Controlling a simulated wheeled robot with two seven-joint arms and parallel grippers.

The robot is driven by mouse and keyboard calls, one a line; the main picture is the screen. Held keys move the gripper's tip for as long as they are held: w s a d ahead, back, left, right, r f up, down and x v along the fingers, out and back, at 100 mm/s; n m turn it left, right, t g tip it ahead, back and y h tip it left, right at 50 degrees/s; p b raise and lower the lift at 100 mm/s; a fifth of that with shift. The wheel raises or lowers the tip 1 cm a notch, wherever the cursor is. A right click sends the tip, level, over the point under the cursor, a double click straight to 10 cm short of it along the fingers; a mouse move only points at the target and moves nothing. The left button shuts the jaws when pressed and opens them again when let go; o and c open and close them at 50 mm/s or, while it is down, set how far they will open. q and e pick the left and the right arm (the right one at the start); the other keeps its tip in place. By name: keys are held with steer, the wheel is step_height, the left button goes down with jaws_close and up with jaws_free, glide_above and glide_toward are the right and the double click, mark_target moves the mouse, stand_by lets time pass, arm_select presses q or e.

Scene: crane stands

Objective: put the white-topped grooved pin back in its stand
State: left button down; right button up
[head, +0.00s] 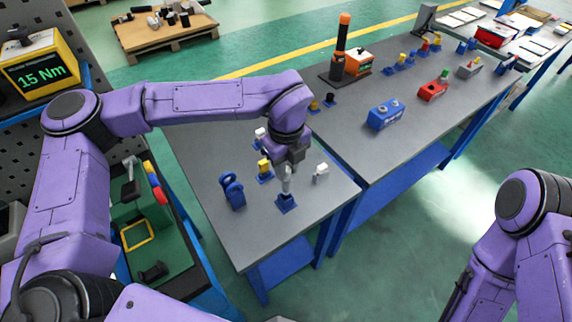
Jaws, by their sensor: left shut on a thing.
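My left gripper (287,174) points down over the near table and is shut on a pale, narrow pin (287,184). The gripper covers the pin's top, and its grooves are too small to make out. A blue stand (286,204) is directly below the pin. The pin's lower end is at the stand's top; I cannot tell whether it is inside or just above. My right arm is at the lower right, away from the table. Dark parts of its gripper (457,297) show there, but its jaws are unclear.
A white piece (321,172) stands right of the gripper. A yellow-topped piece (264,168), a white-topped piece (260,134) and a blue ring-shaped piece (232,190) stand left of it. The near table (250,240) is bare toward its front edge. A second table holds several fixtures.

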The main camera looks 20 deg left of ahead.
arm_select(q)
steer(key=shift+s+n+b, duration=0.25)
steer(key=shift+n+b, duration=0.1)
steer(key=shift+n, duration=0.05)
steer(key=shift+w+n+b, duration=0.1)
steer(key=shift+n+b, duration=0.35)
steer(key=shift+n, duration=0.25)
steer(key=shift+r+n, duration=0.1)
steer(key=shift+n, duration=0.2)
steer(key=shift+r, duration=0.1)
steer(key=shift+m+p, duration=1.05)
steer(key=shift+m, duration=0.25)
steer(key=shift+f, duration=0.2)
steer(key=shift+f+b, duration=1.65)
steer(key=shift+f, duration=0.7)
steer(key=c, duration=0.9)
jaws_free()
